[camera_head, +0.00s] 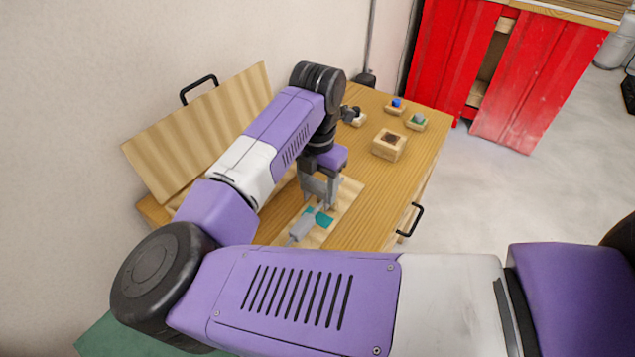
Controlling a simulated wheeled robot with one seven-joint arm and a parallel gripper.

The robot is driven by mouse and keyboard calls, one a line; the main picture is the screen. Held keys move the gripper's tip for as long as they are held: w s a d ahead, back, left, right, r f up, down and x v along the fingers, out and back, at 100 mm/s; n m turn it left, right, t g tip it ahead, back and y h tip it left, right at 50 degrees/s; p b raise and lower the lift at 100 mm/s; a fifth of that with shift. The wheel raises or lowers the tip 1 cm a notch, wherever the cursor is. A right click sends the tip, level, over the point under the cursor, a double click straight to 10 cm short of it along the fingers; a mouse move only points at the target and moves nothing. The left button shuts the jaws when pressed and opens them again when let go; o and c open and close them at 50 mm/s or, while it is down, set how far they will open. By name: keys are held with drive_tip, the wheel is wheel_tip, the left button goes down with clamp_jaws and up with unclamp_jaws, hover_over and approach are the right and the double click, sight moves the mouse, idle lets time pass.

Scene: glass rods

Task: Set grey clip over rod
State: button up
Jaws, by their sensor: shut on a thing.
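My gripper (319,206) points down over a pale wooden board (347,200) on the table. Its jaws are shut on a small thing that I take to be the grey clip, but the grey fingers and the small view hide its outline. Just below the fingertips, teal pieces (324,218) sit on the board. A grey, elongated piece (302,228) lies beside them, at lower left. I cannot tell whether it is the rod or part of its holder. Whether the held thing touches anything below is not clear.
At the back of the table (375,220) stand small wooden blocks holding a blue piece (397,103), a greenish piece (418,118) and a dark-and-white piece (351,114). A larger wooden block (388,150) has a dark top. A tilted wooden panel (200,130) stands left.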

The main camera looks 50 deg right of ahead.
sight(317, 208)
drive_tip(key=shift+f+b, duration=0.3)
drive_tip(key=shift+f, duration=0.65)
wheel_tip(317, 208, down, 4)
drive_tip(key=b, duration=0.4)
drive_tip(key=shift+r, duration=0.15)
drive_tip(key=o, duration=1.4)
drive_tip(key=shift+r+b, duration=0.4)
drive_tip(key=shift+r, duration=3.55)
